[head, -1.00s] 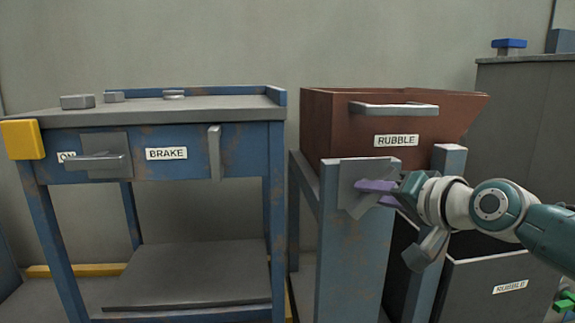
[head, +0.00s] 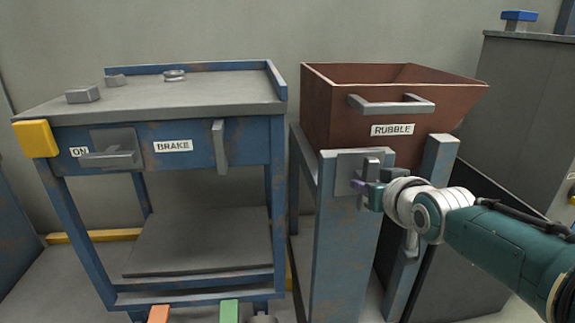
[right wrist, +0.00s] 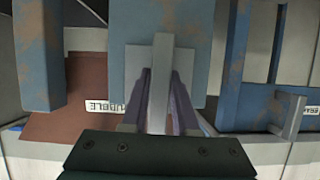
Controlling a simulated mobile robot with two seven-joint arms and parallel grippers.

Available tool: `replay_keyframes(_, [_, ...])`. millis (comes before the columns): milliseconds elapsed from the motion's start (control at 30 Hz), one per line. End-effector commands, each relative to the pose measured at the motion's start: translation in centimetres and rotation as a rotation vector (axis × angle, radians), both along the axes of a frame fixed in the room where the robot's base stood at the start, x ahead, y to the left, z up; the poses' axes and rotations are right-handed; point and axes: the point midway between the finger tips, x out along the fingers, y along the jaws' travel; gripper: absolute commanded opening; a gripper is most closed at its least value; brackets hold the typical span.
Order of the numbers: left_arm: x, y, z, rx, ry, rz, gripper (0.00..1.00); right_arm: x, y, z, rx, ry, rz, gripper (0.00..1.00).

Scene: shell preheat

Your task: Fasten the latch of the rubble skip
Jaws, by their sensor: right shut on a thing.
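The rust-brown rubble skip (head: 345,125) rests in a blue-grey stand, with a RUBBLE label and a grey handle on its front. A grey latch plate (head: 346,162) is on the top of the stand's left front post, with a short grey latch bar (head: 371,168) standing on it. My right gripper (head: 359,187) is at this plate. In the right wrist view its purple fingers (right wrist: 160,105) are shut on the latch bar (right wrist: 161,70), one on each side. Whether the latch is engaged cannot be told. My left gripper is not in view.
A blue bench (head: 200,105) with ON and BRAKE labels, a grey lever (head: 112,158) and a yellow block (head: 35,139) stands at the left. A dark cabinet (head: 525,110) stands at the right. Orange (head: 158,314) and green (head: 229,312) blocks show at the bottom edge.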

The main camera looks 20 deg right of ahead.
Motion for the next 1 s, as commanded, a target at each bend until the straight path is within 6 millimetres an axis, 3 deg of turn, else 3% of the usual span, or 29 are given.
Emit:
replay_keyframes(600, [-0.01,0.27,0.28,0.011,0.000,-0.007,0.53,0.07,-0.03,0.14,-0.047,0.007,0.001,0.00])
replay_keyframes(633, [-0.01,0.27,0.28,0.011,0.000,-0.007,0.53,0.07,-0.03,0.13,-0.047,0.007,0.001,0.29])
replay_keyframes(900, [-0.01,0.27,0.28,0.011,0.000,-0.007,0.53,0.04,-0.04,0.08,-0.045,0.008,0.000,0.57])
replay_keyframes(1000, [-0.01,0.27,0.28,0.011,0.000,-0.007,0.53,0.03,-0.04,0.06,-0.044,0.008,0.000,0.57])
